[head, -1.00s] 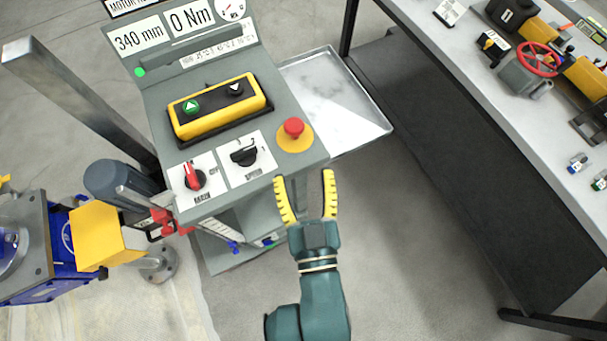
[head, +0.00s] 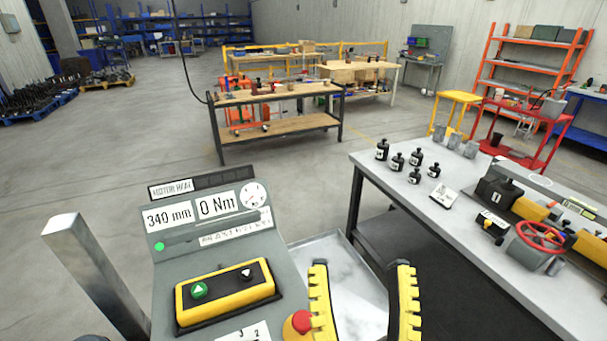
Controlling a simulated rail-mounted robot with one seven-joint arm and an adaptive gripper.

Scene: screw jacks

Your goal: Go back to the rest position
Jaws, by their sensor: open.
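My gripper (head: 361,283) is at the bottom of the head view, to the right of the control console. Its two yellow ridged fingers point up, spread apart, with nothing between them. The left finger is beside the red emergency button (head: 302,320) and partly covers it in the picture; I cannot tell whether they touch. The console (head: 210,255) reads 340 mm and 0 Nm and has a green lamp lit. A yellow pendant box (head: 226,293) with up and down buttons lies on its sloped face. The rest of my arm is out of view.
A metal tray (head: 335,250) lies behind the fingers. A grey workbench (head: 420,215) at right carries black weights, a tool with a red handwheel (head: 541,236) and other parts. A steel post (head: 92,270) stands at left. Open floor (head: 130,140) lies beyond the console.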

